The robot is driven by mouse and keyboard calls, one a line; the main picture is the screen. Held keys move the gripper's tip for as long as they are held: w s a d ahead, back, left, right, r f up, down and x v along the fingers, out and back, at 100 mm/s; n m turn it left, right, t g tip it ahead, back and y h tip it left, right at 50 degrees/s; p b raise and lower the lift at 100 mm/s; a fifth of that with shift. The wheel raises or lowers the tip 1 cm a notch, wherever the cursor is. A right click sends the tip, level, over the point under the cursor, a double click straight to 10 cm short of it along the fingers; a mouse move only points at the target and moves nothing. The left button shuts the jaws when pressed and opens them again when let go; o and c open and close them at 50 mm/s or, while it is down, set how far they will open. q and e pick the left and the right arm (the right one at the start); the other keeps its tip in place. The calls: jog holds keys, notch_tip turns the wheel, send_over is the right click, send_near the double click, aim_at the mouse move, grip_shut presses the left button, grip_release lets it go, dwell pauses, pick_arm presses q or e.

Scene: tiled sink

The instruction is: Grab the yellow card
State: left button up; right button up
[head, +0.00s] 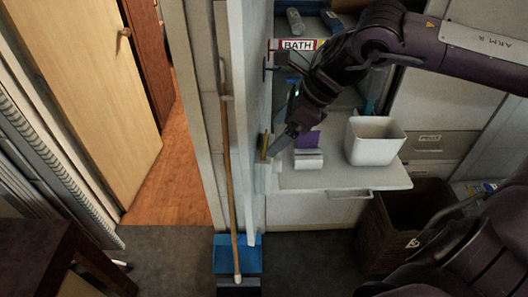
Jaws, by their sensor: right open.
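The yellow card (265,146) shows as a thin, upright yellow strip against the white wall edge, at the left end of the counter. My right gripper (273,145) reaches down from the upper right and is open, with its fingertips close to the card. A grey finger shows just right of the card. I cannot tell whether the card is between the fingers or touching one. My left gripper is not in view.
On the counter (345,178), a purple item (308,139) and a white roll-like item (309,160) sit right of the gripper, then a white bin (375,141). A "BATH" sign (298,45) is above. A broom (229,180) leans along the wall. A brown basket (392,222) stands below.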

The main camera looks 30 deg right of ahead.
aim_at(265, 157)
jog(key=shift+w+a+f+p, duration=0.3)
jog(key=shift+a+f, duration=0.05)
jog(key=shift+f, duration=0.15)
jog(key=shift+w+a+f, duration=0.1)
jog(key=shift+a+f, duration=0.05)
jog(key=shift+f, duration=0.15)
jog(key=shift+w+a+f, duration=0.2)
jog(key=shift+f, duration=0.3)
jog(key=c, duration=0.6)
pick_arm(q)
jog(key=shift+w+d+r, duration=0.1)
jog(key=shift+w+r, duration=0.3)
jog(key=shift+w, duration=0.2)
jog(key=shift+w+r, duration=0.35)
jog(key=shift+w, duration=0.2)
pick_arm(e)
jog(key=c, duration=0.7)
